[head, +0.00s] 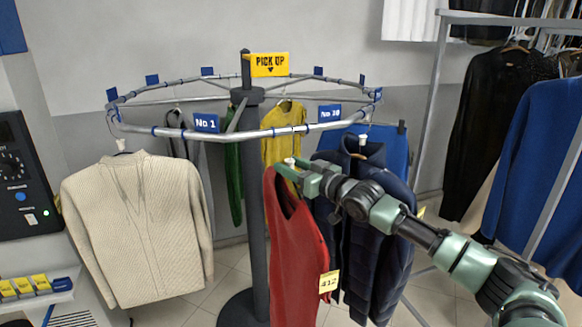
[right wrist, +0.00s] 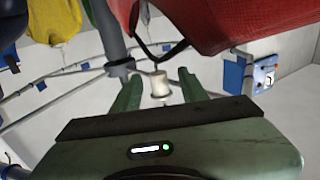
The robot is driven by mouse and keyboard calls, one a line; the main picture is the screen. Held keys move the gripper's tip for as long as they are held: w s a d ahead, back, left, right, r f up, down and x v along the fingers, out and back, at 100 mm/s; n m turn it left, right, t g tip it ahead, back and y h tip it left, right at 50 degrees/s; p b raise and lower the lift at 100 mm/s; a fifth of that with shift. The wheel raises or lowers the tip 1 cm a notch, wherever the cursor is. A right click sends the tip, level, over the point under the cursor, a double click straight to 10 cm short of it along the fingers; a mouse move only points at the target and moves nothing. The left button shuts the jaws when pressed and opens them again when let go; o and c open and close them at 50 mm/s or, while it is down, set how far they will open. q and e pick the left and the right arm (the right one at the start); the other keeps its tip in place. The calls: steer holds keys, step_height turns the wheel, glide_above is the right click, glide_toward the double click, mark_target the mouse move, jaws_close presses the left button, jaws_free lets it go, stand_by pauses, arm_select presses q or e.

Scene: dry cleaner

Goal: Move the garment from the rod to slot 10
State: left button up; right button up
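A red sleeveless garment (head: 296,250) with a yellow tag 412 (head: 329,281) hangs below the front of the round rail (head: 270,132). It also shows in the right wrist view (right wrist: 220,22). The blue label No 10 (head: 330,112) sits on the rail just to the right. My right gripper (head: 289,167) is at the top of the red garment. In the right wrist view its fingers (right wrist: 160,88) stand apart on either side of the white hanger knob (right wrist: 160,84), with gaps visible. I cannot tell whether the hanger's hook rests on the rail. My left gripper is not in view.
A dark puffer jacket (head: 375,235) hangs close behind my right arm. A cream cardigan (head: 140,225) hangs at the left near label No 1 (head: 206,122). The dark post (head: 256,215) stands behind the red garment. A clothes rack (head: 432,110) stands at the right.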

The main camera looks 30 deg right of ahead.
steer(key=shift+f, duration=0.2)
steer(key=shift+s+d+f+b, duration=0.1)
steer(key=shift+s+b, duration=0.15)
steer(key=shift+b, duration=0.05)
steer(key=s+d+b, duration=0.1)
steer(key=s+b, duration=0.3)
steer(key=s, duration=0.3)
steer(key=shift+r+b, duration=0.25)
steer(key=shift+b, duration=0.05)
steer(key=shift+s, duration=0.1)
